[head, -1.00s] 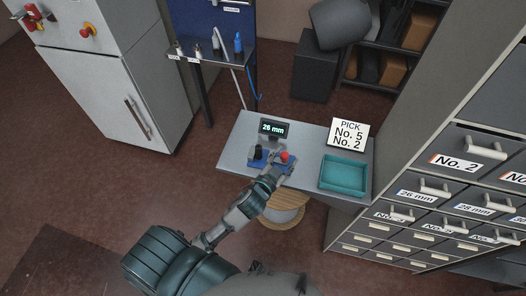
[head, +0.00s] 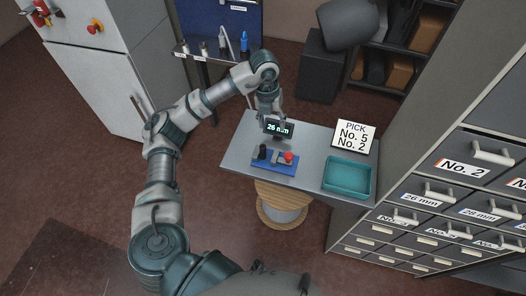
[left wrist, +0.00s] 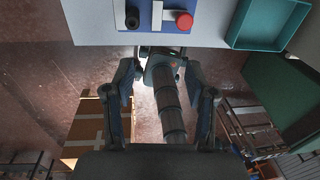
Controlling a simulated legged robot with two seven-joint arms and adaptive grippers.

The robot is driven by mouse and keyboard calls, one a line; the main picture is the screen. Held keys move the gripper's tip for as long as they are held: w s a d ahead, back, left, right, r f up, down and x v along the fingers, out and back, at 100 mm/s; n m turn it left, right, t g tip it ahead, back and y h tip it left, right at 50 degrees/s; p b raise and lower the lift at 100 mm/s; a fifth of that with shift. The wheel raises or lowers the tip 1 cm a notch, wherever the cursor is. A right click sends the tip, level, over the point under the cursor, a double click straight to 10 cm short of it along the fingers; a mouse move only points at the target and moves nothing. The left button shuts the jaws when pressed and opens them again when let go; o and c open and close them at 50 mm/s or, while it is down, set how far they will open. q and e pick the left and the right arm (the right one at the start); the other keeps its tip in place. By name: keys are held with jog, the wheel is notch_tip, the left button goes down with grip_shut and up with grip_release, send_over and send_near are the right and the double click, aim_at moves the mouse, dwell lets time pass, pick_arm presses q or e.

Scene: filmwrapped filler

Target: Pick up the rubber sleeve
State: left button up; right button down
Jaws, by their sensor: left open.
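A short black upright piece (head: 263,151) stands at the left end of a blue base (head: 276,165) on the grey table; I cannot tell for sure whether it is the rubber sleeve. It also shows at the top of the left wrist view (left wrist: 132,18). My right gripper is out of view.
A teal tray (head: 347,177) lies on the table's right side, in front of a sign (head: 354,136) reading PICK No. 5 No. 2. A labelled drawer cabinet (head: 440,195) stands at the right. A blue-backed bench (head: 220,46) is behind left. A spool (head: 283,205) stands below the table.

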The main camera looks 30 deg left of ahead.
pick_arm(q)
jog(key=a+y, duration=0.1)
jog(key=a, duration=0.3)
jog(key=p, duration=0.1)
send_over(263, 146)
jog(key=shift+n, duration=0.4)
notch_tip(263, 146, down, 10)
jog(key=shift+s+a+f, duration=0.15)
notch_tip(263, 146, down, 6)
jog(key=shift+r+p, duration=0.15)
jog(key=shift+p, duration=0.5)
grip_shut()
